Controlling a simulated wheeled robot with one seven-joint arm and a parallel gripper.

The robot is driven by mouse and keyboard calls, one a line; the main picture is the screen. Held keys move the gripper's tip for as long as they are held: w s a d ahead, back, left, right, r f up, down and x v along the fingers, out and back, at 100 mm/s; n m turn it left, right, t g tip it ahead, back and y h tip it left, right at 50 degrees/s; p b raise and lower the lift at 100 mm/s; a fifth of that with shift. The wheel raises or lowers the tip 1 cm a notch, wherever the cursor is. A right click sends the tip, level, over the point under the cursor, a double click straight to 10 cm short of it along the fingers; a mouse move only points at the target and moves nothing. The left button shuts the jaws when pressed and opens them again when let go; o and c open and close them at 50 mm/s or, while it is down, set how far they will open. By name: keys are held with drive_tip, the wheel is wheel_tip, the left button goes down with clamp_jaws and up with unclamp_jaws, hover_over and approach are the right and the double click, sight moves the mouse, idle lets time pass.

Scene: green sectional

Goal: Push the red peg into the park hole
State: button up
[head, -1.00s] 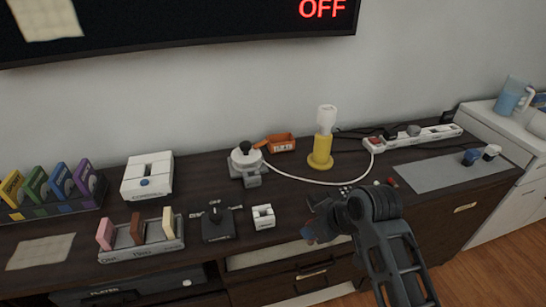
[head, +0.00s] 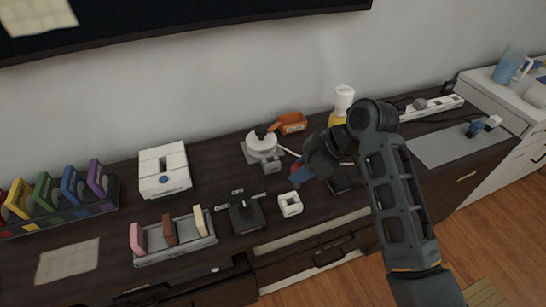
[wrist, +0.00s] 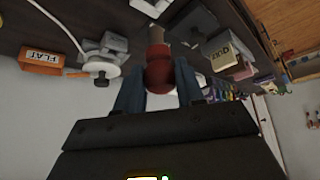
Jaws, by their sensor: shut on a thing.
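In the wrist view my gripper (wrist: 160,82) is shut on the red peg (wrist: 157,68), a rounded red piece with a paler end pointing away from the palm. The peg is mostly hidden behind my gripper in the head view. A small dark board (head: 347,184) shows partly beneath my gripper and arm. I cannot make out the park hole.
A white round device (head: 262,144) and an orange tray (head: 291,122) stand behind and left of my gripper. A grey mat (head: 450,146) lies right.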

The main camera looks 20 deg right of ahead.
sight(295, 187)
drive_tip(key=shift+w+a, duration=0.45)
drive_tip(key=shift+a, duration=0.05)
drive_tip(key=shift+r+p, duration=0.15)
drive_tip(key=shift+p, duration=0.2)
drive_tip(key=shift+f+b, duration=1.75)
drive_tip(key=shift+f, duration=1.25)
drive_tip(key=shift+p, duration=0.7)
drive_tip(key=shift+f+b, duration=1.4)
drive_tip(key=shift+f, duration=0.85)
drive_tip(key=o, duration=1.1)
